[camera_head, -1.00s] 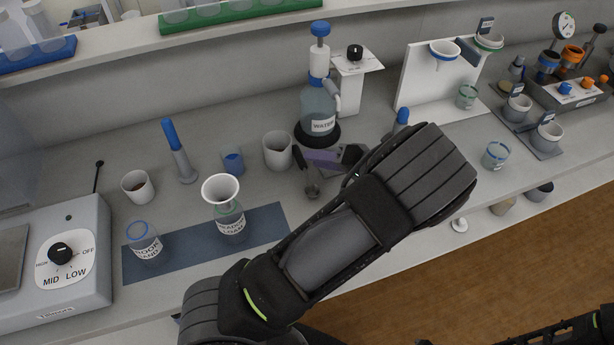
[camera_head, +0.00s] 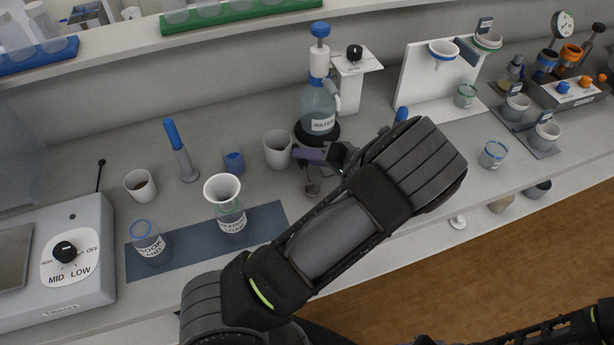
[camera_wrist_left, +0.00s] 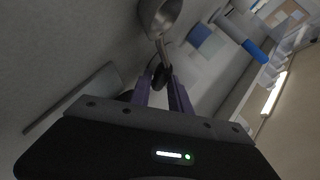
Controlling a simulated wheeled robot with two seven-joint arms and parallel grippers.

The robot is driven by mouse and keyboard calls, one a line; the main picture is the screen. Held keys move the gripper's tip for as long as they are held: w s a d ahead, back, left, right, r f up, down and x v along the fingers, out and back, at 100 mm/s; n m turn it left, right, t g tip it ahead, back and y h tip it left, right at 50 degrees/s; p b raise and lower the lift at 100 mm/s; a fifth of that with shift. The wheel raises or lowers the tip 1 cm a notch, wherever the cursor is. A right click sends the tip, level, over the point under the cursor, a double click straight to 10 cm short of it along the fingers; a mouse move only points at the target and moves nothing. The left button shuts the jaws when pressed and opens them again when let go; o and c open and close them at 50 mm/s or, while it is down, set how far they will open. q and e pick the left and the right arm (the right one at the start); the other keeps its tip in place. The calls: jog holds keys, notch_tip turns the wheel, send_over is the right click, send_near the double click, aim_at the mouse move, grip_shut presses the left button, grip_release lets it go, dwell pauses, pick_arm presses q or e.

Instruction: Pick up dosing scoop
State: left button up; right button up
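The dosing scoop (camera_head: 311,188) is a small metal cup on a handle, low over the bench in front of the white beaker. In the left wrist view, its round bowl (camera_wrist_left: 160,14) is at the top and its handle runs down to the fingers. My left gripper (camera_head: 308,154) has purple fingers that lie across the handle. In the left wrist view, the fingertips (camera_wrist_left: 160,76) sit close on both sides of the dark handle, with little gap. I cannot tell whether the scoop touches the bench. My right gripper is out of view.
A white beaker (camera_head: 278,149) and the water bottle (camera_head: 319,108) stand close behind the scoop. A bottle with a funnel (camera_head: 222,190) stands on the blue mat (camera_head: 268,222) to the left. Funnel stands and cups fill the right side.

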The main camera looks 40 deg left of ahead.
pick_arm(q)
grip_shut()
dwell(0.3)
notch_tip(320, 180, up, 10)
jog(key=p, duration=0.5)
dwell(0.5)
